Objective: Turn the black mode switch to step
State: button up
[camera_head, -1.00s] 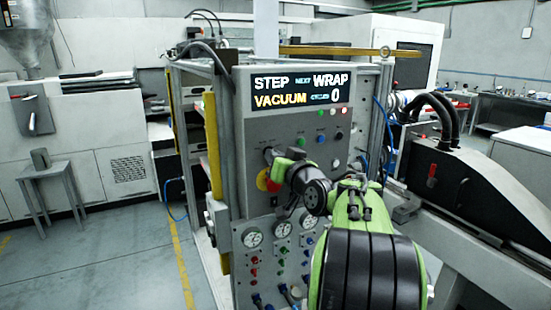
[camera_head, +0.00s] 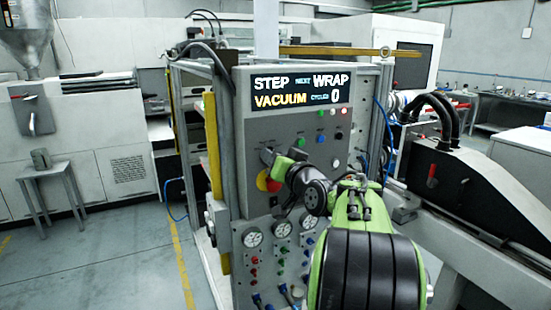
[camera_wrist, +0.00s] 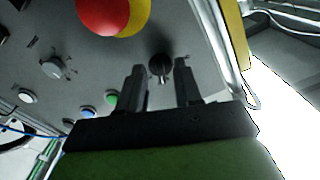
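The black mode switch (camera_wrist: 160,68) is a small round knob with a pale pointer mark, on the grey control panel (camera_wrist: 90,65). In the wrist view it sits between the fingertips of my gripper (camera_wrist: 159,64). The two dark fingers stand apart, one on each side, with narrow gaps showing; I see no clear grip on it. In the head view my gripper (camera_head: 268,157) is at the left part of the panel, and the switch is hidden there. The display (camera_head: 300,92) reads STEP, NEXT WRAP, VACUUM, CYCLES 0.
A red emergency button on a yellow base (camera_wrist: 100,14) is close to the switch. Gauges (camera_head: 253,237) and hoses are below. A yellow post (camera_head: 213,145) stands at the panel's left.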

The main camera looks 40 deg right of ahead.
jog(key=b+v, duration=0.2)
jog(key=v, duration=1.3)
jog(key=shift+s+a, duration=0.2)
jog(key=shift+s, duration=0.15)
